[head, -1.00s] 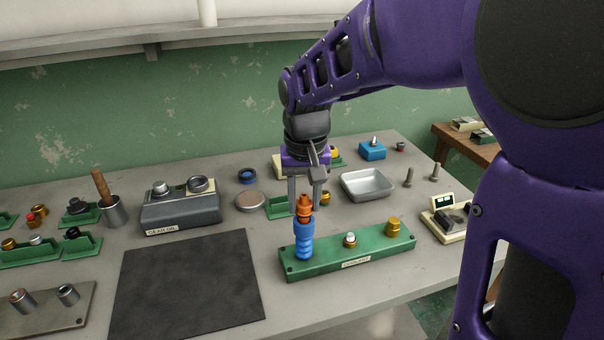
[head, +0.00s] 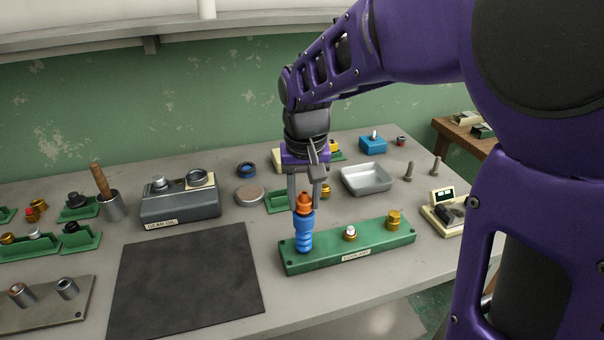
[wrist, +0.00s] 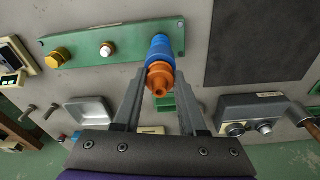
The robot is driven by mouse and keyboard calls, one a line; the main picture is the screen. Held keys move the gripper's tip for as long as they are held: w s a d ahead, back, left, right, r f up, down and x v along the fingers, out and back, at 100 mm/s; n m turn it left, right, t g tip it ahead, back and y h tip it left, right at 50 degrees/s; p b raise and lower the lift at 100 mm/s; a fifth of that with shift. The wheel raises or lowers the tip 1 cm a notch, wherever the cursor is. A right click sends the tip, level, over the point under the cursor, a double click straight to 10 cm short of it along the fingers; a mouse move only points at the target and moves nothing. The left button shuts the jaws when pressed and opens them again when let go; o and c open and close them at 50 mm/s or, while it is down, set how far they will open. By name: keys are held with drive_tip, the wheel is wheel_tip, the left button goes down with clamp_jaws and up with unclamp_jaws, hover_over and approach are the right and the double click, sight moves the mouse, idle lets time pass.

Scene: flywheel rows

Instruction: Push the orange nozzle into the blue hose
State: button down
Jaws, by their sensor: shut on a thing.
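The blue hose (head: 304,242) stands upright at the left end of the green coolant block (head: 370,245). The orange nozzle (head: 304,199) sits at the hose's top, its lower part hidden inside the blue collar. My gripper (head: 305,208) points down with its fingers on either side of the nozzle, shut on it. In the wrist view, the orange nozzle (wrist: 160,77) shows between the fingertips, with the blue hose (wrist: 160,46) directly beyond it in line. The exact finger contact is hard to see.
On the same block are a white-topped fitting (head: 350,233) and a brass fitting (head: 393,220). A metal tray (head: 368,180) lies behind it. A dark mat (head: 187,285) and a gear oil unit (head: 180,205) are to the left. The bench in front of the block is clear.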

sight(304, 203)
drive_tip(key=shift+r+p, duration=0.8)
drive_tip(key=shift+r, duration=0.35)
idle(1.1)
drive_tip(key=shift+f+b, duration=0.7)
drive_tip(key=shift+f, duration=0.75)
drive_tip(key=shift+c, duration=1.9)
unclamp_jaws()
drive_tip(key=shift+r, duration=0.1)
drive_tip(key=r+p, duration=0.4)
drive_tip(key=r, duration=0.1)
drive_tip(key=r+p, duration=0.2)
drive_tip(key=r, duration=0.1)
drive_tip(key=shift+s+r, duration=0.15)
drive_tip(key=shift+s, duration=0.25)
wheel_tip(304, 203, up, 9)
drive_tip(key=s, duration=0.1)
drive_tip(key=shift+s, duration=0.15)
